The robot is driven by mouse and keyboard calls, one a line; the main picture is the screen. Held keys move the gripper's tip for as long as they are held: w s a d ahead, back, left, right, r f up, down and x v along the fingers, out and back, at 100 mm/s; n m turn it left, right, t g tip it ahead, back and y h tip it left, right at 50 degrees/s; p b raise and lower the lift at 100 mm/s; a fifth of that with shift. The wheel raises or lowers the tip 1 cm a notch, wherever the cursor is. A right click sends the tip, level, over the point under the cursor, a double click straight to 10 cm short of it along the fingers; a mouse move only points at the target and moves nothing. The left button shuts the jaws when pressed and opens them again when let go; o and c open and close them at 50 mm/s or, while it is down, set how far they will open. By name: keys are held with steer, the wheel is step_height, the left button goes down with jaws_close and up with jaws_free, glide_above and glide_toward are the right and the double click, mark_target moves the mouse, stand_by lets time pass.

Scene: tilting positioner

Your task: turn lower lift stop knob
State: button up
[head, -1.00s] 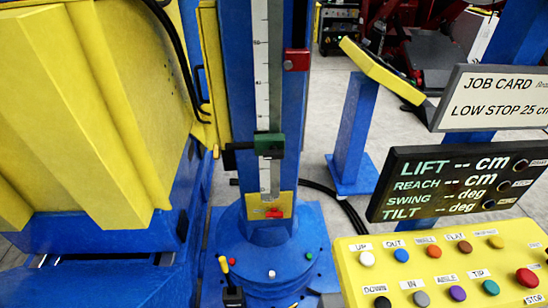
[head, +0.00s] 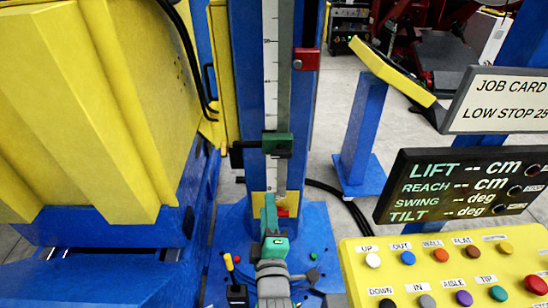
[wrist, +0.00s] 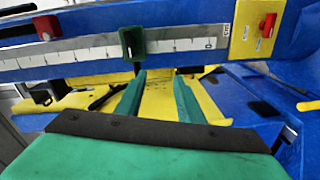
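The lower lift stop is a green block (head: 278,144) on the white scale of the blue column, with a black knob (head: 237,156) on its left side. In the wrist view the green block (wrist: 133,43) sits near the zero end of the scale, with a dark stem below it. My gripper (wrist: 160,76) has its two green fingers apart, with nothing seen held between them. The left fingertip lies close under the dark stem; I cannot tell whether they touch. In the head view my gripper (head: 270,200) is below the stop, in front of the yellow plate.
A red upper stop (head: 306,59) is higher on the column. A red switch (wrist: 267,25) sits on the yellow plate. A yellow button panel (head: 450,270), a dark readout board (head: 460,185) and a job card reading "LOW STOP 25" (head: 505,100) stand right. A yellow ribbed body (head: 80,110) stands left.

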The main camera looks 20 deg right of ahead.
steer(key=n, duration=0.2)
glide_toward(274, 157)
steer(key=shift+h, duration=0.4)
steer(key=x, duration=1)
steer(key=shift+a+f, duration=0.15)
steer(key=shift+w, duration=0.1)
jaws_close()
